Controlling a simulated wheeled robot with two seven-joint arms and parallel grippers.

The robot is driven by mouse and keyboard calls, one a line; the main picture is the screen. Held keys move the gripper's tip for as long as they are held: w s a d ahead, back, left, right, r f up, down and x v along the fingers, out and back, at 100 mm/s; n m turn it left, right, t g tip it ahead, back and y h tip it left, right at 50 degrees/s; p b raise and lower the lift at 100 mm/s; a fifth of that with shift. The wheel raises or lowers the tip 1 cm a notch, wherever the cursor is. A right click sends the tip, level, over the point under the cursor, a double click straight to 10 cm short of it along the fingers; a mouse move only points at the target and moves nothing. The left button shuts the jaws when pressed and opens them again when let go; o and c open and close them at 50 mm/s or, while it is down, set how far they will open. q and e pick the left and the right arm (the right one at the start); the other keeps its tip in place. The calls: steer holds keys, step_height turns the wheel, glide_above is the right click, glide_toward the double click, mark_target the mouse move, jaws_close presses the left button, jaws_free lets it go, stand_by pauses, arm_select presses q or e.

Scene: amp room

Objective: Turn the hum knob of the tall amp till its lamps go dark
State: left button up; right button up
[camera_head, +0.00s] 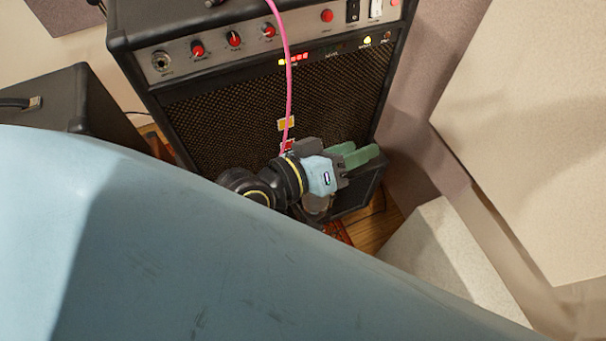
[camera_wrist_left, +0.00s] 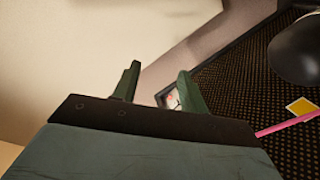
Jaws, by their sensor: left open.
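The tall amp (camera_head: 260,110) stands tilted in the head view, with a dark grille and a silver control panel on top. Red-capped knobs (camera_head: 234,39) sit along the panel; their labels are too small to read, so I cannot tell which is the hum knob. Below the panel, red lamps (camera_head: 300,57) and a yellow lamp (camera_head: 367,40) are lit. My left gripper (camera_head: 360,153) is open and empty, low in front of the grille, well below the knobs. Its green fingers (camera_wrist_left: 160,78) also show in the left wrist view. My right gripper is out of view.
A pink cable (camera_head: 288,80) hangs down across the panel and grille. A smaller black box (camera_head: 85,105) stands to the left. A pale panel (camera_head: 530,130) stands on the right. A yellow sticker (camera_head: 286,123) is on the grille.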

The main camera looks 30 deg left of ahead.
arm_select(q)
steer(key=s+a+f+m+g+y, duration=0.1)
steer(key=s+a+f+g+y, duration=0.1)
steer(key=f, duration=0.4)
steer(key=s+a+f+m+g+y, duration=0.2)
steer(key=s+a+f+g, duration=0.1)
steer(key=f, duration=0.4)
steer(key=shift+s+a+g, duration=0.25)
steer(key=shift+a+g, duration=0.15)
steer(key=shift+a, duration=0.1)
stand_by(0.4)
